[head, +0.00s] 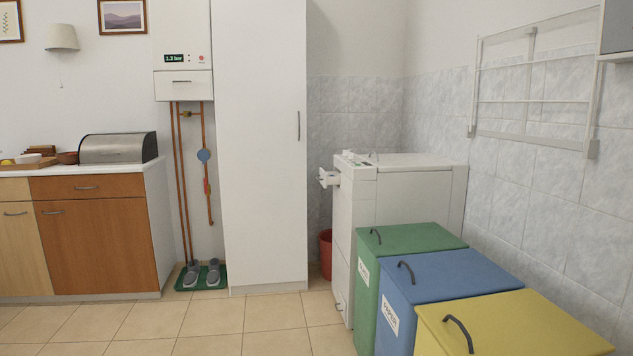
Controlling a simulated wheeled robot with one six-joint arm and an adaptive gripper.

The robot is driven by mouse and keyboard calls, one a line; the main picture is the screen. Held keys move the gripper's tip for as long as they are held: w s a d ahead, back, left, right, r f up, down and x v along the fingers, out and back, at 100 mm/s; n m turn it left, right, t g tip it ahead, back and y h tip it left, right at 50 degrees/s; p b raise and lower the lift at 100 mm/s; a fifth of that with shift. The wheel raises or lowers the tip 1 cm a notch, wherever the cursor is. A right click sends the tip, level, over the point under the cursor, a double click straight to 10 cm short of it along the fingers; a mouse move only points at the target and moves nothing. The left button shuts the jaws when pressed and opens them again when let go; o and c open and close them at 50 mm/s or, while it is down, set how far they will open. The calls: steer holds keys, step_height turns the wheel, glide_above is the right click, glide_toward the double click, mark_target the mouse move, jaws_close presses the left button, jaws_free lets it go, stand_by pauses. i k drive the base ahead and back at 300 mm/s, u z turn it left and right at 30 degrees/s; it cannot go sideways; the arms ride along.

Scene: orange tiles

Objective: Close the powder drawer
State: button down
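A white washing machine (420,187) stands against the tiled wall right of the middle, seen from its side. Its powder drawer (328,178) sticks out to the left from the upper front of the machine, so it is open. How far it is pulled out is hard to judge from this angle. The machine's front face is seen very obliquely. My gripper is not in view.
Green (415,243), blue (445,275) and yellow (515,322) lidded bins stand in a row in front of the machine's side. A tall white cabinet (258,150) stands left. Tiled floor (220,322) is clear at centre left.

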mark_target(324, 179)
steer(key=u, duration=0.35)
steer(key=i, duration=3.5)
steer(key=z, duration=0.25)
